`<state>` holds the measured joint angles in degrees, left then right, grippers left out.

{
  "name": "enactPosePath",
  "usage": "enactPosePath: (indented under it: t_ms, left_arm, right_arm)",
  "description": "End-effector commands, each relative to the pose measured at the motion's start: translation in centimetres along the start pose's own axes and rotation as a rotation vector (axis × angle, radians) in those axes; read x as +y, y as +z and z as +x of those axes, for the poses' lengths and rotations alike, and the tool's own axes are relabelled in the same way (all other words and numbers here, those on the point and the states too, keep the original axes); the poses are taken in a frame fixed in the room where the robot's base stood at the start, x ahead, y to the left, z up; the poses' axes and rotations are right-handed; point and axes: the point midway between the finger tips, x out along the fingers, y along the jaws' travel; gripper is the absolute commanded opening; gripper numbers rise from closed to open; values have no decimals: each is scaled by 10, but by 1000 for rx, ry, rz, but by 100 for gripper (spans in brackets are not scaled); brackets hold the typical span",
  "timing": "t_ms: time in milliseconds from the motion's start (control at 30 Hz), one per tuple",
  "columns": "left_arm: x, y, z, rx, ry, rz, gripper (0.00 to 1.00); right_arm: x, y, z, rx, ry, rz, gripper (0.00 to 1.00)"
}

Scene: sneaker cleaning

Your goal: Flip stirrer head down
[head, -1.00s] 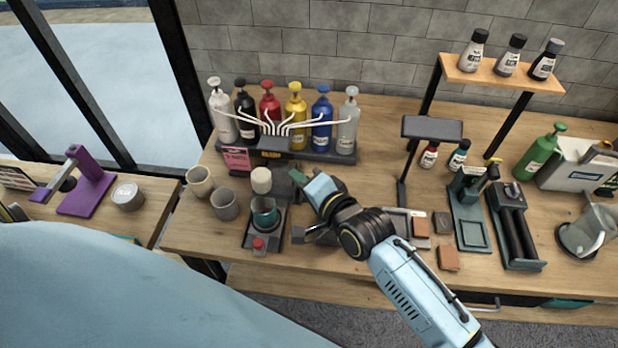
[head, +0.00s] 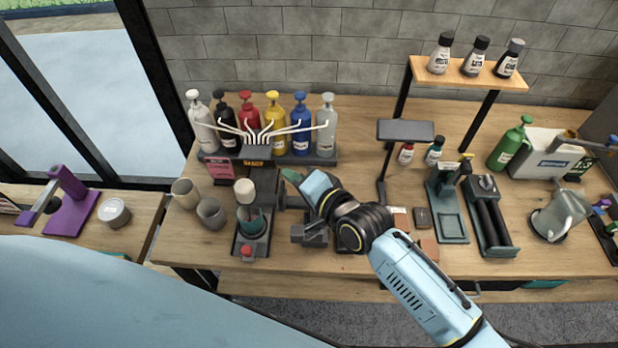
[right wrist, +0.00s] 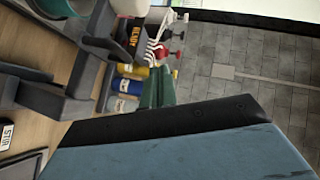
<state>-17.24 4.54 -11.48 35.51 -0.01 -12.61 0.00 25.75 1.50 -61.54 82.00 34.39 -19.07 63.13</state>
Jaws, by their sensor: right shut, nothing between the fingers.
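The stirrer stands on the front left part of the workbench, with a dark base (head: 241,247) and a red button. The stirrer's dark post (head: 265,184) is just right of the head. My right gripper (head: 291,176) is shut and empty, slightly right of the post; contact is unclear. In the right wrist view its green fingers (right wrist: 156,88) are together beside dark stirrer parts. My left gripper is not in view.
Pump bottles (head: 272,132) stand in a rack behind the stirrer. Two grey cups (head: 211,213) are to its left. A dark stand (head: 405,131), a shelf with bottles (head: 472,79) and a clear jug (head: 556,218) are to the right.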

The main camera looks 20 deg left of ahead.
Motion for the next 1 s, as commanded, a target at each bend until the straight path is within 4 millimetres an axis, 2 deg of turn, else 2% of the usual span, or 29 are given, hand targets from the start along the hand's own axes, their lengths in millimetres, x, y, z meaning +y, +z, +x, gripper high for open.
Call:
enactPosePath:
  t_ms: [300, 500, 700, 1000]
  left_arm:
    - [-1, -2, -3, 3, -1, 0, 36]
    - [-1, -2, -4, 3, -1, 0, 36]
    - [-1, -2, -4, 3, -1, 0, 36]
    - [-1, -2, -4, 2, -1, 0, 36]
  right_arm:
    - [-19, 7, -52, -2, -2, 3, 0]
    - [-30, 9, -76, -1, -1, 2, 0]
    - [-34, 10, -87, -2, -1, 1, 0]
    - [-35, 10, -89, -2, 0, 1, 0]
